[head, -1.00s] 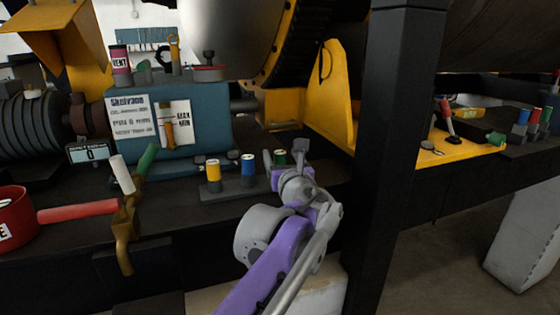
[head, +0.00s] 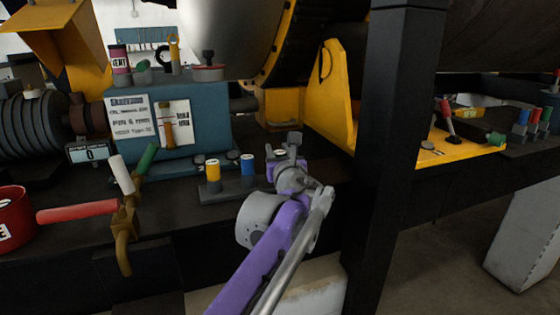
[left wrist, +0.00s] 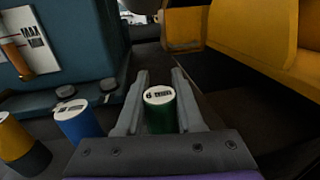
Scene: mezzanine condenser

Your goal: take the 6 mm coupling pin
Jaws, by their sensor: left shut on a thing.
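The green pin (left wrist: 160,115) has a white top marked with what looks like a 6. It stands between the two fingers of my left gripper (left wrist: 160,100) in the left wrist view. My left gripper (head: 283,150) is shut on it at the right end of the dark pin rack (head: 225,191). In the head view the gripper hides most of the green pin. I cannot tell whether its foot is still in the rack. A blue pin (head: 248,165) and a yellow pin (head: 213,170) stand to its left. My right gripper is not in view.
A teal box (head: 180,120) with notices stands behind the rack. A black post (head: 393,150) rises just right of my arm. A yellow bracket (head: 330,100) is behind. A red handle (head: 78,211) and a brass valve (head: 124,225) are at left.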

